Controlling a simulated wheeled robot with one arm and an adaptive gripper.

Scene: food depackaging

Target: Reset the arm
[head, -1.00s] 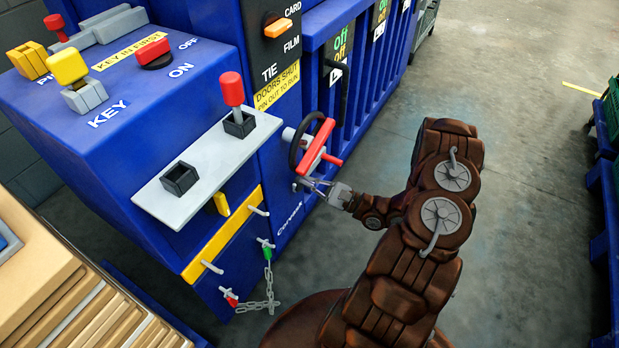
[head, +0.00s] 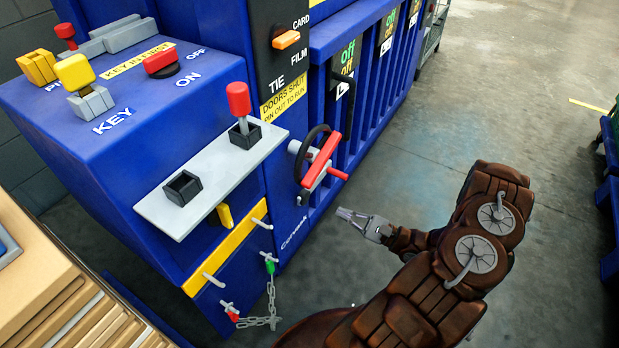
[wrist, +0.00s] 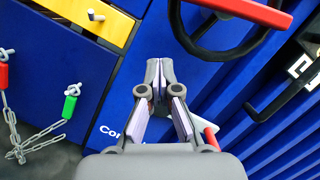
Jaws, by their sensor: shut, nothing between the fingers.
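My gripper (head: 346,214) is shut and empty in the head view, held in free air in front of the blue machine (head: 290,222). It is apart from the black handwheel with a red bar (head: 322,160), which is up and to its left. In the wrist view my gripper's fingertips (wrist: 160,88) meet, with nothing between them. The handwheel's black rim (wrist: 222,52) shows above and to the right of the fingers there.
A chain (head: 271,300) with green and red ends hangs on the machine's lower front. A grey shelf (head: 222,180) carries a red-knobbed lever (head: 239,104) and an empty black socket (head: 182,188). Stacked cardboard (head: 50,290) stands at lower left. Grey floor (head: 480,110) is open to the right.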

